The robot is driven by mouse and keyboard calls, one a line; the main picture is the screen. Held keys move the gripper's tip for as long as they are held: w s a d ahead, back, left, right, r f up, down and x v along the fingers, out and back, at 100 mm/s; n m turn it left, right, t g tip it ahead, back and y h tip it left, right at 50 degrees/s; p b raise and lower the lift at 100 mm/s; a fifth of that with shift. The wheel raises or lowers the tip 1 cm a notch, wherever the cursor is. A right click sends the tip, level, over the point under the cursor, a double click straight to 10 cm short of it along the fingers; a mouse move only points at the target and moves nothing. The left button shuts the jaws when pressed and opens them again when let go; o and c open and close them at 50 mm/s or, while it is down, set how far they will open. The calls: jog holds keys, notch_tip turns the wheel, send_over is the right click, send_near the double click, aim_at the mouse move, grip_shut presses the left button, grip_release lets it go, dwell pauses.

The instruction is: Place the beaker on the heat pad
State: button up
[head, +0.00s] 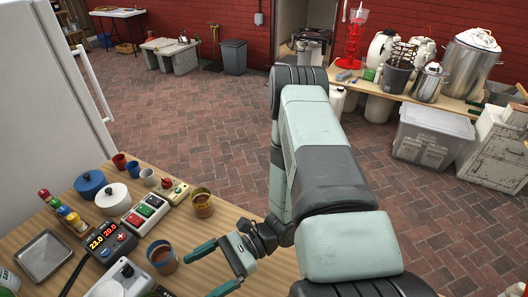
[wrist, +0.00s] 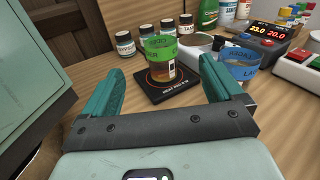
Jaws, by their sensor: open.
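A beaker with a green band and amber liquid (wrist: 160,62) stands upright on the black heat pad (wrist: 150,93), inside its orange ring, in the wrist view. A second beaker, with a blue band (wrist: 238,70), stands to its right on the table; it also shows in the head view (head: 162,259). My gripper (wrist: 157,68) is open and empty. Its teal fingers are spread, and the green-banded beaker shows between and beyond the tips, with no contact visible. In the head view my gripper (head: 208,268) is at the table's front right. The green-banded beaker is not visible there.
Several small white-capped bottles (wrist: 125,44) stand behind the pad. A temperature display (head: 108,238), a white device (head: 121,281) and a button box (head: 146,213) stand left of the gripper. Another amber container (head: 202,204) stands behind. Bare wood lies near the right edge.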

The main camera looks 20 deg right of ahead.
jog(key=s+d+r+n+t+h, duration=0.1)
jog(key=d+r+n+t+h, duration=0.2)
jog(key=r, duration=0.9)
jog(key=s+d+r+n+t+h, duration=0.1)
jog(key=d+r+n+t+h, duration=0.3)
jog(key=r, duration=0.9)
jog(key=d+r+n+t+h, duration=0.3)
jog(key=d+r+n+h, duration=0.4)
jog(key=r, duration=0.5)
jog(key=h, duration=0.2)
jog(key=shift+s+d+r+h, duration=0.25)
jog(key=shift+s+d+h, duration=0.1)
jog(key=shift+s+h, duration=0.05)
